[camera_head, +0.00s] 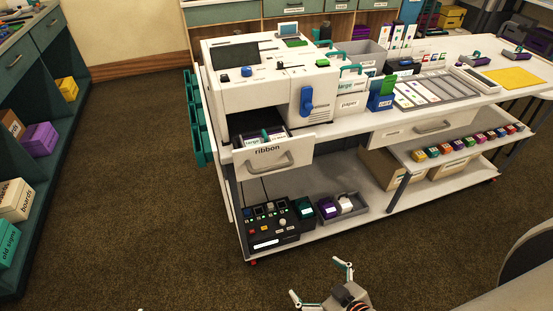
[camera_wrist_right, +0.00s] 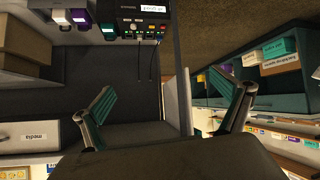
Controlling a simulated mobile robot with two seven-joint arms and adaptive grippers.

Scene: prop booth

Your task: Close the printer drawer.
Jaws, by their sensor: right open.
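The printer (camera_head: 265,75) is a large white machine on the left end of the white work table. Its drawer (camera_head: 272,155), labelled "ribbon", is pulled out at the front below the printer body, with a grey handle and a few items inside. My right gripper (camera_head: 318,280) is at the bottom of the head view, in front of and below the drawer, well apart from it. It is open and empty. In the right wrist view the two teal-padded fingers of the right gripper (camera_wrist_right: 168,110) stand wide apart.
A black control box (camera_head: 272,225) and a grey bin (camera_head: 342,207) stand on the lower shelf under the drawer. A second drawer (camera_head: 420,128) is to the right. Teal shelving (camera_head: 50,150) stands at the left. Brown carpet (camera_head: 140,200) between is clear. A dark chair edge (camera_head: 530,255) shows at bottom right.

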